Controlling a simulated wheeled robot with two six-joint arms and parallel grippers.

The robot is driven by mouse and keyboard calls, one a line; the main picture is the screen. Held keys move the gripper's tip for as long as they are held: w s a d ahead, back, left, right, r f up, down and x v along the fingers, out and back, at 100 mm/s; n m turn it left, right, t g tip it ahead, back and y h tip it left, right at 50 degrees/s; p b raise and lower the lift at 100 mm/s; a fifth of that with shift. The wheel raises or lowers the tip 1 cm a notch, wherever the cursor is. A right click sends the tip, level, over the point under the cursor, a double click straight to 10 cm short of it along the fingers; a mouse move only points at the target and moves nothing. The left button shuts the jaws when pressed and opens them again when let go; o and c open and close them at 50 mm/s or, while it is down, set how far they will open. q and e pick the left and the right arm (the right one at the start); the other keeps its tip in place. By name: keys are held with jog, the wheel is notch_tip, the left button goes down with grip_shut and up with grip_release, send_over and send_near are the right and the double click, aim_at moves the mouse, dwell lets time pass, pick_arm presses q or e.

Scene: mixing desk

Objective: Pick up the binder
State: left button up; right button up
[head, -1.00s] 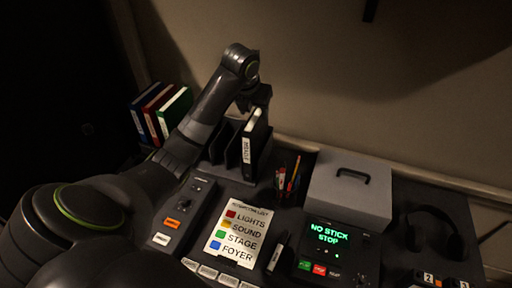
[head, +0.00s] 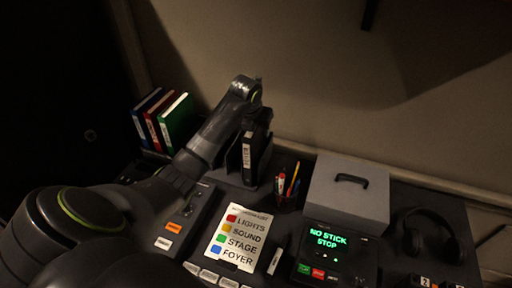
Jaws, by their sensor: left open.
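A black binder (head: 248,158) with a white spine label stands upright in a dark desk rack (head: 232,178). My left gripper (head: 260,122) is open at the binder's top edge. The gripper hides that top edge, so I cannot tell whether the fingers are on both sides of it or touching it. My right gripper is not in view.
Blue, red and green binders (head: 176,122) stand at the back left. A pen cup (head: 286,198) stands just right of the rack, then a grey box (head: 345,200) with a handle. A colour-coded list (head: 236,238), a lit screen (head: 328,237) and headphones (head: 432,235) lie in front.

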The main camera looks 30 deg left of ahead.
pick_arm(q)
jog(key=shift+f, duration=0.25)
dwell(0.4)
grip_shut()
jog(key=shift+r, duration=0.1)
